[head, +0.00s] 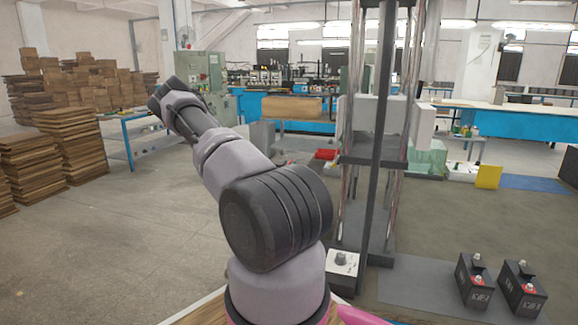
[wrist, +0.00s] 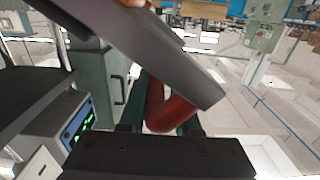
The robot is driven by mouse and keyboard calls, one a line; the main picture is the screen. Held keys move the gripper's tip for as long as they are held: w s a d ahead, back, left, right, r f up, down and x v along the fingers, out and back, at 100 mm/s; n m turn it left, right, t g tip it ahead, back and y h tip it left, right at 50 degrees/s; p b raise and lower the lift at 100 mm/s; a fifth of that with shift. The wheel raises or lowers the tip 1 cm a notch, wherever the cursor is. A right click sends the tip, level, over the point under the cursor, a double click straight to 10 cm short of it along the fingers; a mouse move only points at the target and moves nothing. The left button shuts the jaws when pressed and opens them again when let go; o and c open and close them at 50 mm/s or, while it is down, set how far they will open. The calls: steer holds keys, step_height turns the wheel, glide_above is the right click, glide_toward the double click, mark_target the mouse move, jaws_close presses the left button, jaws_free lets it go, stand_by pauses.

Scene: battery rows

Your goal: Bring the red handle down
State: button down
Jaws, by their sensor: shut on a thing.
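The red handle (wrist: 170,112) shows in the wrist view as a thick, rounded red bar running up under a dark grey plate (wrist: 150,50). The plate slants across the view and hides the handle's upper part. My gripper (wrist: 163,124) has its dark fingers on both sides of the handle's lower end and is shut on it. In the head view my arm reaches up and to the left. I cannot make out the handle there, and the gripper is hidden behind the arm.
In the wrist view a grey box with a lit blue display (wrist: 76,122) and a grey-green cabinet (wrist: 103,80) stand left of the handle. The head view shows a tall metal frame (head: 376,150) right of my arm, two black batteries (head: 473,285) and stacked boards (head: 70,150).

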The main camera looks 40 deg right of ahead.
steer(key=w+a+f+n, duration=0.2)
steer(key=w+f+n, duration=0.2)
steer(key=f, duration=0.6)
steer(key=shift+a+f+n, duration=0.15)
steer(key=shift+f+n, duration=0.05)
steer(key=shift+n, duration=0.5)
steer(key=shift+w, duration=0.1)
steer(key=c, duration=0.8)
jaws_free()
steer(key=shift+o, duration=0.2)
steer(key=shift+w, duration=0.15)
steer(key=v, duration=1.1)
steer(key=shift+w, duration=0.15)
